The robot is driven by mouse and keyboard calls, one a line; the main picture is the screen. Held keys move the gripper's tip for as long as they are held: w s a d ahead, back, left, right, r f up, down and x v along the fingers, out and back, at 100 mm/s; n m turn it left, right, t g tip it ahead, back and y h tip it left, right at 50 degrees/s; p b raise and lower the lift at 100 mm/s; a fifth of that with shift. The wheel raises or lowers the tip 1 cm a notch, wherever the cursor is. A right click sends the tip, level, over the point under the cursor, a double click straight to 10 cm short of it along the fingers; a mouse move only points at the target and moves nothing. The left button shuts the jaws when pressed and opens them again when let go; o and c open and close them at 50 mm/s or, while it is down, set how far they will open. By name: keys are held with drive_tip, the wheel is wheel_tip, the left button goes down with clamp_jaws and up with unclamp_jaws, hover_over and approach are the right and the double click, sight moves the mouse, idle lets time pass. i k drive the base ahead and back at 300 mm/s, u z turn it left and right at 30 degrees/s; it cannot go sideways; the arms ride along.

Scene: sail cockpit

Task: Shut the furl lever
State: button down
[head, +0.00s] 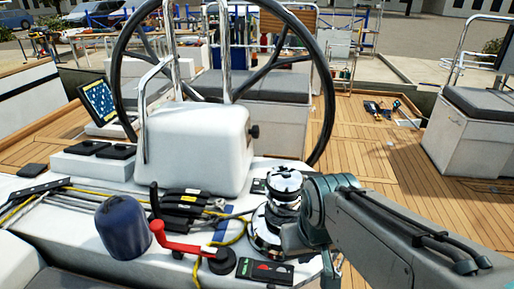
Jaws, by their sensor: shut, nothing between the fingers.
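A bank of black rope clutches with levers (185,205) sits on the white cockpit console, left of the chrome winch. I cannot tell which one is the furl lever, or read any label. I cannot make out my gripper's fingers in this view.
A chrome and black winch (283,190) stands between the clutches and my arm. A dark blue covered drum (123,228) stands at the left front. A small switch panel (265,271) lies in front. The steering wheel (118,75) and white pedestal (200,150) rise behind.

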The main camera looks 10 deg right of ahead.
sight(155, 207)
drive_tip(key=z, duration=0.3)
drive_tip(key=k, duration=0.35)
drive_tip(key=u, duration=1.15)
drive_tip(key=i, duration=0.5)
drive_tip(key=u, duration=0.05)
